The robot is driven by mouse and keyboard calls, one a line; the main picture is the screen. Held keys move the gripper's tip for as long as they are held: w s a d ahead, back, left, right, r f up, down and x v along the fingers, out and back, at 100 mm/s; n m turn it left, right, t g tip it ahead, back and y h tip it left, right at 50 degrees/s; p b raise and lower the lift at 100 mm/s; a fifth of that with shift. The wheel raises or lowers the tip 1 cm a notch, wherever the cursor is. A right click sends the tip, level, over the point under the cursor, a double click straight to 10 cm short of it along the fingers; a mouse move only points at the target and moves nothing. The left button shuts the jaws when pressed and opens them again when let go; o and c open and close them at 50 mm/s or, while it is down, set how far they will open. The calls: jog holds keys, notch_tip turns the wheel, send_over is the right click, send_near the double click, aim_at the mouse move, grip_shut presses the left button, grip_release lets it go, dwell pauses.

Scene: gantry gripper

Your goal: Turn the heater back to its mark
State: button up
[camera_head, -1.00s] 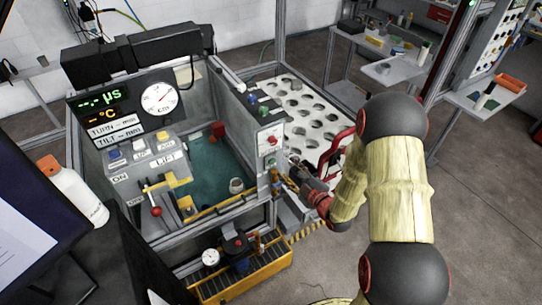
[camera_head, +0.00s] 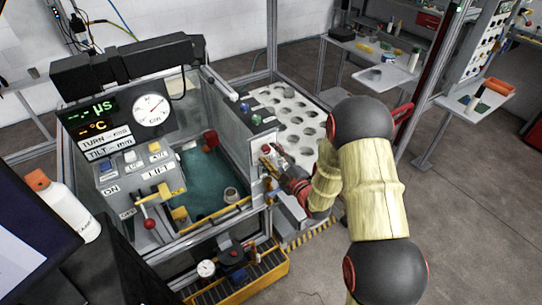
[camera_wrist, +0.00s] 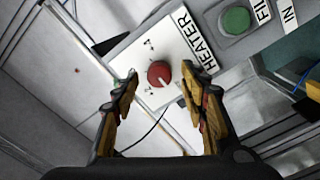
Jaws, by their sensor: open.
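The heater knob (camera_wrist: 160,74) is a round red dial on a white plate (camera_wrist: 178,45) labelled HEATER, with small dark marks around it. In the wrist view it sits between and a little beyond the fingertips of my gripper (camera_wrist: 158,82), which is open and empty. The fingers stand one on each side of the knob, apart from it as far as I can tell.
A green button (camera_wrist: 235,20) labelled FIL sits beside the heater plate. In the head view, a tank (camera_head: 210,180) with teal liquid, a red-knobbed lever (camera_head: 148,224) and a white rack with round holes (camera_head: 290,115) are close by. A yellow tray (camera_head: 255,278) is below.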

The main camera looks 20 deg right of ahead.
jog(key=c, duration=0.3)
jog(key=c, duration=0.7)
grip_shut()
